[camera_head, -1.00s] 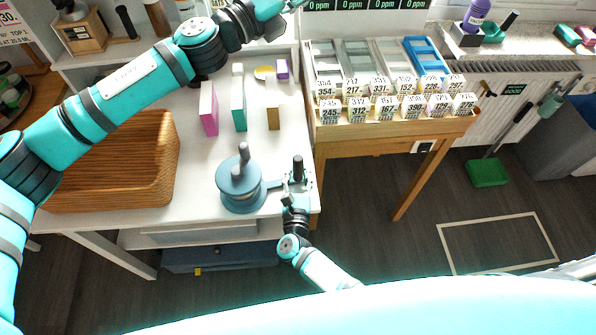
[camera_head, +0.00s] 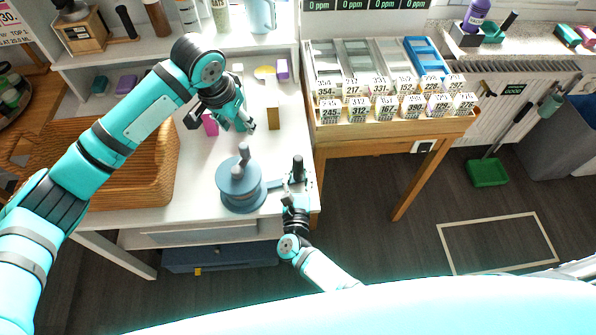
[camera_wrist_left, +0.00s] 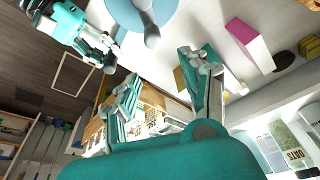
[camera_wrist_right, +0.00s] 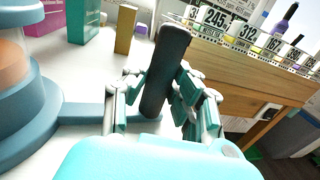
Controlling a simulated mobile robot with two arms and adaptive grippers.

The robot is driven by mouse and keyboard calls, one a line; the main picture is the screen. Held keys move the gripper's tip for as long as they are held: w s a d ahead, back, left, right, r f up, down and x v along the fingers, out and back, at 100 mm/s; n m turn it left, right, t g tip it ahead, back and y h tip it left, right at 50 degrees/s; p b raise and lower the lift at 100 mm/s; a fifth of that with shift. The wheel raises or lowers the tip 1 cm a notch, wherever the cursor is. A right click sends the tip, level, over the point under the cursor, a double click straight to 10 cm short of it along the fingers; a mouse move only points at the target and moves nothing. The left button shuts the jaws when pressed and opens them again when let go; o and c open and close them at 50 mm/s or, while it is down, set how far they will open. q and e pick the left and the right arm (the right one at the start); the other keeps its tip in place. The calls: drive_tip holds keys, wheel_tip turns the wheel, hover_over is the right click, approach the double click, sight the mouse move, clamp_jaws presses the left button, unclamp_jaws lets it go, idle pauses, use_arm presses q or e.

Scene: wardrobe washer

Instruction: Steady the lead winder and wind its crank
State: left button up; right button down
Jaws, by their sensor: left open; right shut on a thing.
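The lead winder (camera_head: 238,192) is a blue round drum on the white counter, with a grey upright crank knob (camera_head: 244,154) on top. A flat arm runs from its base to a black upright handle (camera_head: 297,168). My right gripper (camera_head: 298,185) is shut on this handle, as the right wrist view (camera_wrist_right: 160,95) also shows. My left gripper (camera_head: 222,122) is open and empty, above the counter behind the winder. In the left wrist view its spread fingers (camera_wrist_left: 160,75) show below the winder's blue top (camera_wrist_left: 178,12) and the knob (camera_wrist_left: 151,35).
A pink block (camera_head: 210,124) and a teal block stand behind my left gripper, partly hidden. A tan block (camera_head: 272,112) stands to their right. A wooden table with numbered trays (camera_head: 400,125) adjoins at the right.

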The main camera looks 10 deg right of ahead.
sight(243, 147)
use_arm(q)
drive_tip(key=shift+s+f, duration=0.25)
drive_tip(key=shift+s, duration=0.05)
drive_tip(key=shift+a+f, duration=0.1)
drive_tip(key=shift+f, duration=3.8)
drive_tip(key=c, duration=0.7)
